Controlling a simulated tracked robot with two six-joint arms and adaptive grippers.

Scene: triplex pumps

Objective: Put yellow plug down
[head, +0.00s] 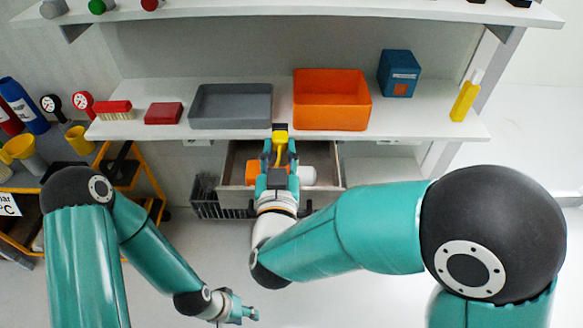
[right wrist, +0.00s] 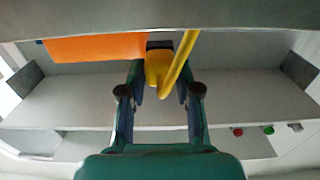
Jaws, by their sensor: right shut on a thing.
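The yellow plug (head: 280,136) is held in my right gripper (head: 279,150), in front of the shelf edge and above the open drawer. In the right wrist view the plug (right wrist: 158,68) sits between the two fingers of the right gripper (right wrist: 160,80), with a long yellow strip running up beside it. My right gripper is shut on it. My left gripper (head: 243,311) is low in the head view, well away from the plug; its fingers are too small to tell whether they are open.
The shelf (head: 410,120) carries a grey tray (head: 231,122), an orange bin (head: 332,116), a blue box (head: 398,75), a red block (head: 164,113), a brush (head: 114,109) and a yellow bottle (head: 464,102). An open drawer (head: 232,195) below holds orange and white items.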

